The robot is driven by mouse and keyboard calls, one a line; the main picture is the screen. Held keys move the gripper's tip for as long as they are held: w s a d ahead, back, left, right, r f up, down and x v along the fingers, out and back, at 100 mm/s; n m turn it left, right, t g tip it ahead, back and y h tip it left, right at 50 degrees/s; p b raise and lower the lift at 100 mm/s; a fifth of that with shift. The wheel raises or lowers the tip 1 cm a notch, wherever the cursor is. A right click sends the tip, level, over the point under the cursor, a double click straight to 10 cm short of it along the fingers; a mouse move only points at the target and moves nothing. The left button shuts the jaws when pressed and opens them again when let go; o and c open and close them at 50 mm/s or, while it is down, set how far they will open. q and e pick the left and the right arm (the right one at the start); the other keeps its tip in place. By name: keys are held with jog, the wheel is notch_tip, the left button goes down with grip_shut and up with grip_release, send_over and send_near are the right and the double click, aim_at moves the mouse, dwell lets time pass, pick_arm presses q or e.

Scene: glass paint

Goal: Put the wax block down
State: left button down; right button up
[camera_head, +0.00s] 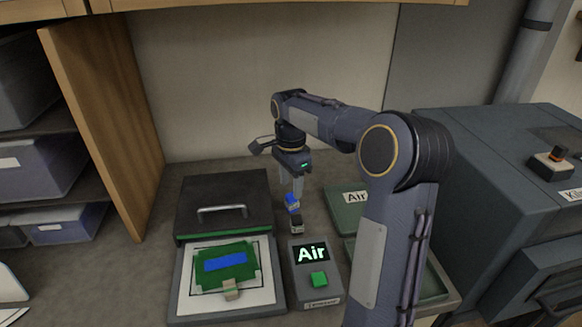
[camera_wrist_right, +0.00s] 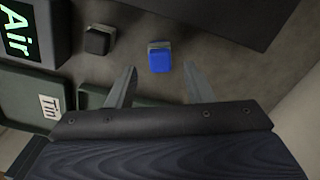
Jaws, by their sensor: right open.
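A small blue block (camera_head: 292,204) rests on the worktop behind the "Air" display box. A dark block with a pale edge (camera_head: 297,225) sits just in front of it. Which of the two is the wax block I cannot tell for sure. My right gripper (camera_head: 291,191) points down just above and behind the blue block. In the right wrist view its fingers (camera_wrist_right: 160,68) are spread and empty, with the blue block (camera_wrist_right: 160,60) beyond the fingertips and the dark block (camera_wrist_right: 99,42) farther left. My left gripper is not in view.
The "Air" box (camera_head: 316,272) with a green button stands in front of the blocks. Left of it is a dark-lidded unit (camera_head: 224,196) with a white tray (camera_head: 187,292) holding a green and blue piece. Green trays, one labelled "Air" (camera_head: 342,213), lie to the right. A kiln (camera_head: 480,180) stands far right.

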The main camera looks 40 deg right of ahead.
aim_at(291, 196)
notch_tip(291, 196, up, 6)
dwell(0.8)
